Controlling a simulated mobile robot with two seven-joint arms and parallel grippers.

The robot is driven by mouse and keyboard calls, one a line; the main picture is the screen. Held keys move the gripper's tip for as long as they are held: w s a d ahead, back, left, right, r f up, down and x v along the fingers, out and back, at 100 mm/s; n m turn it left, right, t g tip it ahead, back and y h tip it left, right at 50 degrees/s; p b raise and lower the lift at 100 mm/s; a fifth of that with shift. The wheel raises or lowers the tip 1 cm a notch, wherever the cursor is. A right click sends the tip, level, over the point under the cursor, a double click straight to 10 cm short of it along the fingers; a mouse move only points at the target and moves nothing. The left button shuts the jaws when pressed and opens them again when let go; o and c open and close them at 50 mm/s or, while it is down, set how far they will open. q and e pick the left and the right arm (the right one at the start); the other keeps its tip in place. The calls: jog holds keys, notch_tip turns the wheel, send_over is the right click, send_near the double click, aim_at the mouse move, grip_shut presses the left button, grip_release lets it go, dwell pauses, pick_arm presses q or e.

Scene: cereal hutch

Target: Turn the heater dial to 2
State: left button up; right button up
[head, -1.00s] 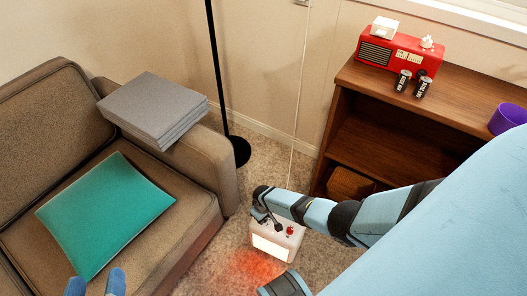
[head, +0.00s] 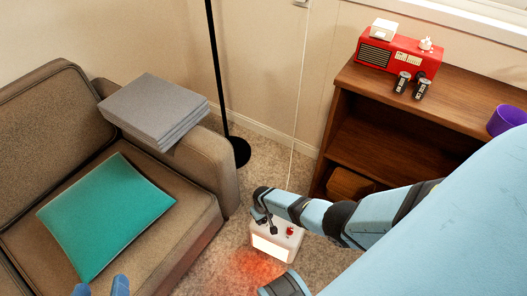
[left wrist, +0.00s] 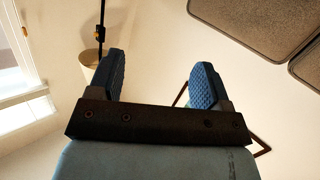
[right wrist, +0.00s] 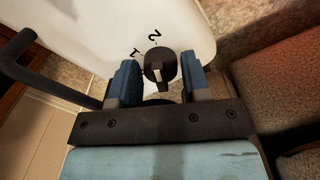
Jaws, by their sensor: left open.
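The heater (head: 281,243) is a white box on the carpet with a glowing front and a small red knob on top. In the right wrist view its white top (right wrist: 100,22) shows the numbers 1 and 2 beside a dark round dial (right wrist: 154,58). Which number the dial points to is unclear. My left gripper (head: 101,290) is open and empty, in front of the sofa at the bottom edge. Its spread fingers also show in the left wrist view (left wrist: 158,80).
A brown sofa (head: 205,165) with a teal cushion (head: 105,215) and grey folded stack (head: 155,110) stands left. A black lamp pole (head: 216,70) is behind. A wooden shelf (head: 450,112) holds a red radio (head: 400,55) and purple bowl (head: 508,118). A cord (head: 296,130) runs up from the heater.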

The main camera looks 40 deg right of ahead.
jog(key=shift+o, duration=1.2)
jog(key=shift+r, duration=0.2)
notch_tip(320, 180, up, 3)
jog(key=p, duration=0.2)
jog(key=shift+r+p, duration=0.15)
jog(key=shift+p, duration=0.25)
pick_arm(q)
jog(key=s+a+f+g+y+p, duration=0.2)
jog(key=a+f+g+p, duration=0.1)
jog(key=f+p, duration=0.1)
jog(key=shift+s+a+f+p, duration=0.15)
jog(key=shift+s+a+p, duration=0.1)
jog(key=shift+p, duration=0.55)
pick_arm(e)
notch_tip(320, 180, up, 10)
